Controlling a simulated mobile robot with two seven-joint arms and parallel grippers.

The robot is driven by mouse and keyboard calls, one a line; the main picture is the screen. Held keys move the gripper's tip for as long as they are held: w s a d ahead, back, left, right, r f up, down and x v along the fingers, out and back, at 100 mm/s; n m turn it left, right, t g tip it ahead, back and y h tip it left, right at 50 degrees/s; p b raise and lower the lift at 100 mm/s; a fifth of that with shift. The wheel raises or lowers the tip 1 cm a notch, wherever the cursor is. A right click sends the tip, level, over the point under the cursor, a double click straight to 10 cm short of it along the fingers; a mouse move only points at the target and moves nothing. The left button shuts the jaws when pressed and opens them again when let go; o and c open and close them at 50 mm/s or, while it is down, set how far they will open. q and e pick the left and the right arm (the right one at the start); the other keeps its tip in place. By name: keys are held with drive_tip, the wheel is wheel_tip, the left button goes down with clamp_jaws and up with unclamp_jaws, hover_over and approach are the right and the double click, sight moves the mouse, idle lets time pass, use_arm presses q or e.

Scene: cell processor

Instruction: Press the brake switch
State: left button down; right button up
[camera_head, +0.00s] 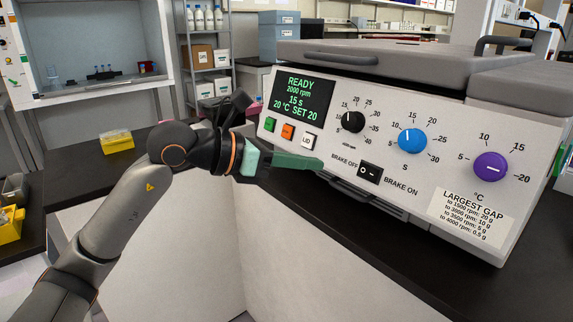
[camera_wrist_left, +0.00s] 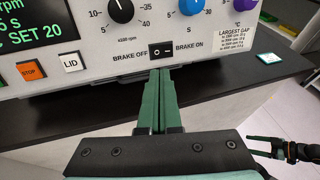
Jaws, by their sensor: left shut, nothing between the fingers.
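The brake switch (camera_head: 370,173) is a small black rocker on the white front panel of the machine, between the labels BRAKE OFF on its left and BRAKE ON on its right. In the left wrist view the switch (camera_wrist_left: 161,49) is just above my fingertips. My left gripper (camera_head: 320,164) is shut and empty, its green fingers pointing at the panel, left of and slightly above the switch in the head view. In the left wrist view the left gripper (camera_wrist_left: 160,72) appears apart from the switch. Which side of the rocker is pressed is unclear.
Green, orange and white buttons (camera_head: 288,131) lie left. The dark bench edge runs below. Part of my right gripper (camera_wrist_left: 275,147) shows at the wrist view's right edge.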

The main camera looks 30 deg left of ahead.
use_arm(q)
drive_tip(key=shift+v, duration=1.8)
use_arm(e)
drive_tip(key=shift+w+d+r, duration=0.1)
drive_tip(key=shift+w, duration=0.1)
use_arm(q)
drive_tip(key=shift+d, duration=0.1)
use_arm(e)
drive_tip(key=shift+s, duration=0.1)
